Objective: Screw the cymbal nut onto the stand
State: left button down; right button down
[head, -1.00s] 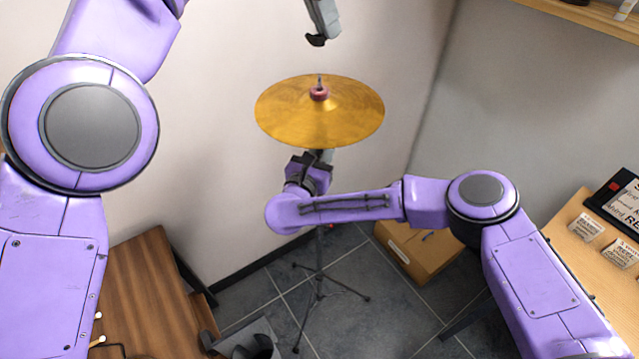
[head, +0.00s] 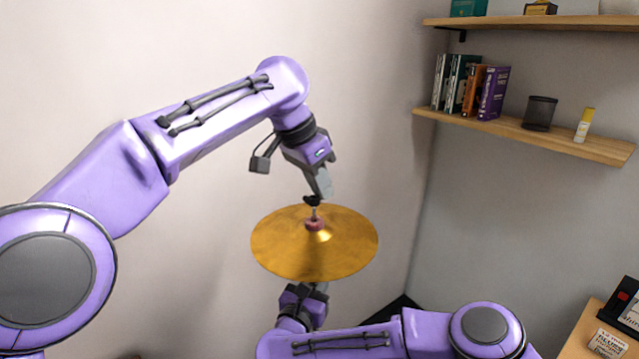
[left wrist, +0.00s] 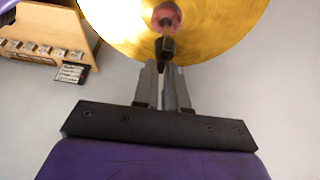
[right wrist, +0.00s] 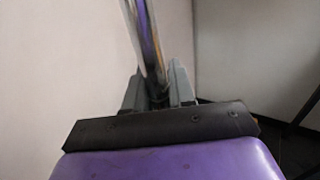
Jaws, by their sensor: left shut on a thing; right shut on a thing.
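The black cymbal nut (head: 312,200) is between the fingertips of my left gripper (head: 319,188), which is shut on it; it also shows in the left wrist view (left wrist: 165,48). The nut sits at the tip of the thin stand rod (head: 314,213); I cannot tell if its threads have caught. Below is a reddish felt (head: 314,225) on the golden cymbal (head: 280,248), which is slightly tilted towards me. My right gripper (head: 310,290) is under the cymbal, shut on the stand's tube, seen as a shiny pole in the right wrist view (right wrist: 147,45).
Wooden shelves (head: 560,138) with books and a dark cup (head: 539,113) hang on the wall at the right. A desk (head: 590,335) with cards is at the lower right. The space around the cymbal is clear.

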pick_arm(q)
jog(key=shift+f, duration=0.9)
jog(key=shift+f, duration=0.55)
jog(key=m, duration=0.1)
jog(key=m+g, duration=0.1)
jog(key=m, duration=0.2)
jog(key=shift+s+d+m+g+h, duration=0.2)
jog(key=shift+d+m+g+h, duration=0.1)
jog(key=shift+g+h, duration=0.1)
jog(key=shift+s+a+m+g, duration=0.15)
jog(key=shift+m+g, duration=0.25)
jog(key=shift+m, duration=0.6)
jog(key=c, duration=0.7)
grip_release()
